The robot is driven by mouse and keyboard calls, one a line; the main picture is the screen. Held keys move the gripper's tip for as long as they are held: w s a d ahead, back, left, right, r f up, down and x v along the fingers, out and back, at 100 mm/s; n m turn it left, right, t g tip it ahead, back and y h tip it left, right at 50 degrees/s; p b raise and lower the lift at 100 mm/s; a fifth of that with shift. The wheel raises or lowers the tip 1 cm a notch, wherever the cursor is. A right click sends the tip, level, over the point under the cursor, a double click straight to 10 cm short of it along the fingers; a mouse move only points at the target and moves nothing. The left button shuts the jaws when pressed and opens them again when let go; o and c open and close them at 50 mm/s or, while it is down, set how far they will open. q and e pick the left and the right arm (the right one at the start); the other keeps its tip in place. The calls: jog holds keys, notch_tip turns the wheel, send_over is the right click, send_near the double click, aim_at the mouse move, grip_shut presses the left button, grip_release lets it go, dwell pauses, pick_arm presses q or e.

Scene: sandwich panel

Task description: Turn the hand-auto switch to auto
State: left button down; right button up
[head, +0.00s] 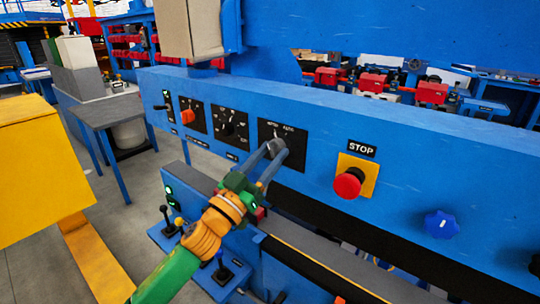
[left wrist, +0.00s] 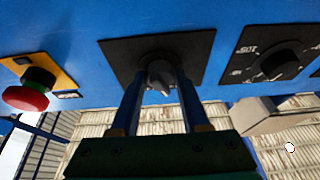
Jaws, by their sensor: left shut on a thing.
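The hand-auto switch is a grey knob on a black square plate (head: 295,153) on the blue panel, with lettering along the plate's top edge. The word AUTO is readable at the upper right. My left gripper (head: 276,151) reaches up from below and is shut on the knob. In the left wrist view, the knob (left wrist: 160,77) sits between the two blue-grey fingers, in front of its black plate (left wrist: 198,50). The fingers hide part of the knob, and I cannot tell for certain which way it points. My right gripper is not in view.
A red STOP button (head: 348,184) on a yellow plate is right of the switch, and a blue star knob (head: 441,224) is further right. A rotary dial (head: 229,126) and an orange switch (head: 188,116) are left. Small levers (head: 168,222) stand below.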

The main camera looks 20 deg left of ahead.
pick_arm(q)
jog(key=m+h, duration=0.1)
jog(key=m, duration=0.1)
jog(key=m+g+h+p, duration=0.1)
jog(key=m, duration=0.1)
jog(key=m+h+p, duration=0.1)
jog(key=m, duration=0.1)
jog(key=shift+w+a+r+m+g, duration=0.1)
jog(key=shift+a+r+m+g, duration=0.15)
jog(key=shift+m+g, duration=0.15)
jog(key=m+g+h+p, duration=0.1)
jog(key=m, duration=0.2)
jog(key=m+g+p, duration=0.1)
jog(key=m, duration=0.3)
jog(key=shift+a+g+h+p, duration=0.15)
jog(key=shift+g+h+p, duration=0.15)
jog(key=shift+h, duration=0.1)
jog(key=shift+c, duration=2)
grip_release()
jog(key=shift+w, duration=0.1)
jog(key=shift+f, duration=0.15)
